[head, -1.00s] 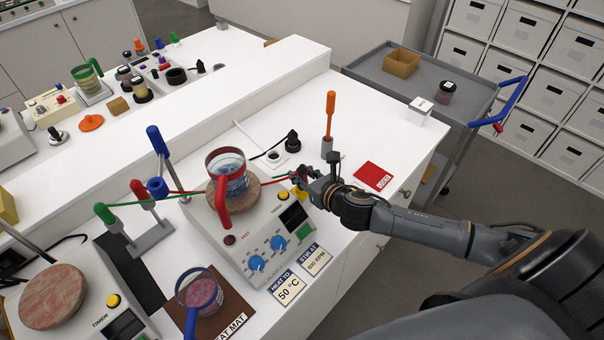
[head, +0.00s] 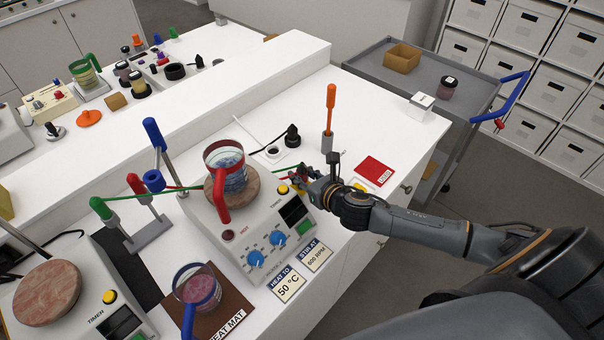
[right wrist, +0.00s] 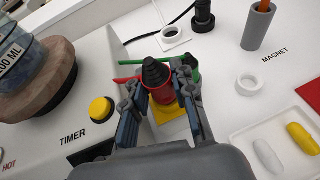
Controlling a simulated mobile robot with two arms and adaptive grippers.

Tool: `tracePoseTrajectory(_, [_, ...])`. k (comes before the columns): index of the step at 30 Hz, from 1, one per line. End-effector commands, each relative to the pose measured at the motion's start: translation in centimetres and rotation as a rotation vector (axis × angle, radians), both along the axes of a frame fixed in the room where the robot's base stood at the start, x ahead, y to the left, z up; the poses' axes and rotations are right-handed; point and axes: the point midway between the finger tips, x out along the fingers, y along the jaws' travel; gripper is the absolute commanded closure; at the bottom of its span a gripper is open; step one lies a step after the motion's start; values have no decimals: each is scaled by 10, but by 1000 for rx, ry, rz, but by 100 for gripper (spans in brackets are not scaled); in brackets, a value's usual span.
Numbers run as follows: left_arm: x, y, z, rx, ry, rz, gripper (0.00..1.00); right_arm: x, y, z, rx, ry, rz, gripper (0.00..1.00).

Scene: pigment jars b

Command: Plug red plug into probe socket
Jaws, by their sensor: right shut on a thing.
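My right gripper (head: 304,177) is beside the right back edge of the hotplate (head: 262,213). In the right wrist view, the gripper (right wrist: 159,80) is shut on the red plug (right wrist: 161,94), which has a black ribbed top. The plug is directly over or in a yellow square piece (right wrist: 171,116) on the white surface beside the hotplate. The fingers hide much of it, so I cannot tell whether the plug is seated. No probe socket is clearly identifiable. A red lead (right wrist: 126,79) and a green lead (right wrist: 140,63) run near the plug. My left gripper is not in view.
A beaker with a red handle (head: 221,196) stands on the hotplate. An orange-handled magnet holder (head: 328,120), a black plug (head: 292,136) and a red card (head: 375,171) are nearby. The heat mat (head: 232,306) bears another beaker. A raised ledge runs behind.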

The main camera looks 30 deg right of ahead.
Motion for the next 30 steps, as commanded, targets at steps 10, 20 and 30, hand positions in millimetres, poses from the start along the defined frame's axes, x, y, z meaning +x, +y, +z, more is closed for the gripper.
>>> tracePoseTrajectory(10, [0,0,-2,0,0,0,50,0,0,-3,0,1,1,48])
tracePoseTrajectory(20, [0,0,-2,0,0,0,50,-4,1,-3,1,2,3,48])
tracePoseTrajectory(30, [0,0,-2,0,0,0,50,-61,-6,20,0,5,5,48])
